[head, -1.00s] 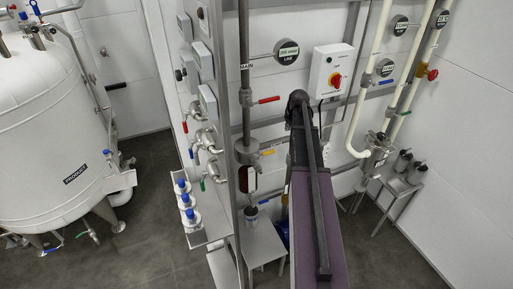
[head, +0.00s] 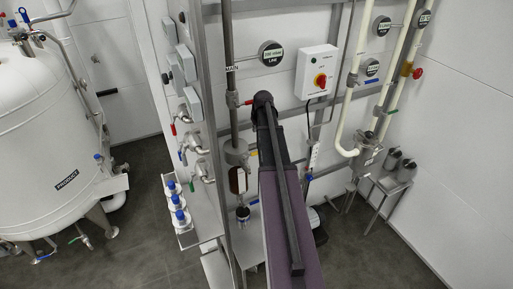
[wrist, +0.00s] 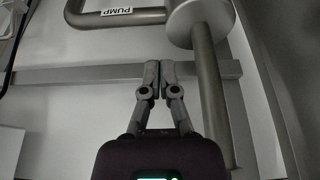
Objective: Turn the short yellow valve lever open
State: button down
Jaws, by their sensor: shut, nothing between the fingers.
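A small yellow lever (head: 253,153) shows in the head view beside the upright steel pipe, at the edge of my arm, which hides most of it. The pipe's wide steel fitting (head: 236,152) is just left of it. No yellow lever shows in the wrist view. My gripper (wrist: 159,70) is shut and empty in the wrist view, its fingertips in front of a horizontal steel rail (wrist: 90,74) and left of a vertical pipe (wrist: 209,95). In the head view my gripper is hidden behind my arm.
A red lever (head: 246,102) is close to my arm's upper end. A white box with a red knob (head: 317,73) hangs to the right. A round flange (wrist: 198,20) and a pipe labelled PUMP (wrist: 115,12) fill the top of the wrist view.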

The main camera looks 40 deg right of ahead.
aim_at(252, 154)
jog(key=shift+a, duration=0.2)
jog(key=shift+d+f, duration=0.15)
jog(key=shift+f, duration=0.05)
jog(key=a+b+x, duration=0.1)
jog(key=b+x, duration=0.9)
jog(key=shift+s+f, duration=0.2)
jog(key=shift+s, duration=1.6)
jog(key=shift+s+d, duration=0.15)
jog(key=shift+s, duration=0.05)
